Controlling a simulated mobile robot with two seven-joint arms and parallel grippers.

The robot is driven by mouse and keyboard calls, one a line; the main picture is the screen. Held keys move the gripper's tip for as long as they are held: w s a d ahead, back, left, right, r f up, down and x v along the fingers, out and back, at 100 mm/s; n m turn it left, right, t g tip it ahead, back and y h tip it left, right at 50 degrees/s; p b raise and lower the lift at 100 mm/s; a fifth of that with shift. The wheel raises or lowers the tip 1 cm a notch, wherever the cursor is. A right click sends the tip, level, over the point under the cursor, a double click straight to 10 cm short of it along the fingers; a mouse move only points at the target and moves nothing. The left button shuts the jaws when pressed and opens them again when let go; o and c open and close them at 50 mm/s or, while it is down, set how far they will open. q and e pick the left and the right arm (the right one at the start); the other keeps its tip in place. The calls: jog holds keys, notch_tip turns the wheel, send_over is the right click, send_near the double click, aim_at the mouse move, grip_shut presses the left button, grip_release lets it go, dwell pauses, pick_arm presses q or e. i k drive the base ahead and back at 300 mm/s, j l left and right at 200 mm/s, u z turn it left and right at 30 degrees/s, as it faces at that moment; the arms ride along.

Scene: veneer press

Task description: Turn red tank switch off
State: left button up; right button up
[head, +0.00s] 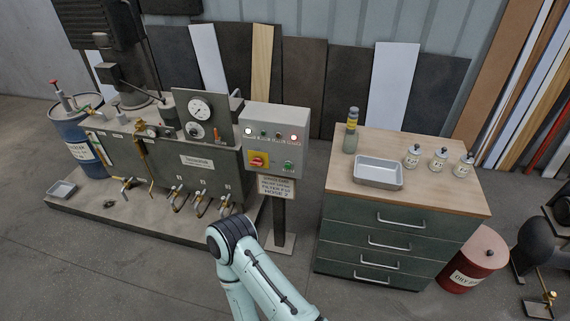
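A grey control box (274,138) stands on a dark post (280,218) at the middle of the head view. Its front carries a yellow switch plate with a red knob (258,160), a green button (288,167) and a row of small lamps; the leftmost lamp (249,131) looks bright white. The knob's exact setting is too small to tell. A dark tank unit (205,170) stands left of the box, with a dial gauge (199,109) on its upright panel. One of my arms shows at the bottom centre, in front of the post. Neither gripper is in view.
A drawer cabinet (390,215) on the right bears a grey tray (378,172), a bottle (351,130) and several small jars. A red drum (475,260) stands beside it, a blue drum (75,140) far left. A sign (275,188) hangs below the box. Floor in front is clear.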

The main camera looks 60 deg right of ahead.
aim_at(256, 160)
jog(key=z, duration=1.7)
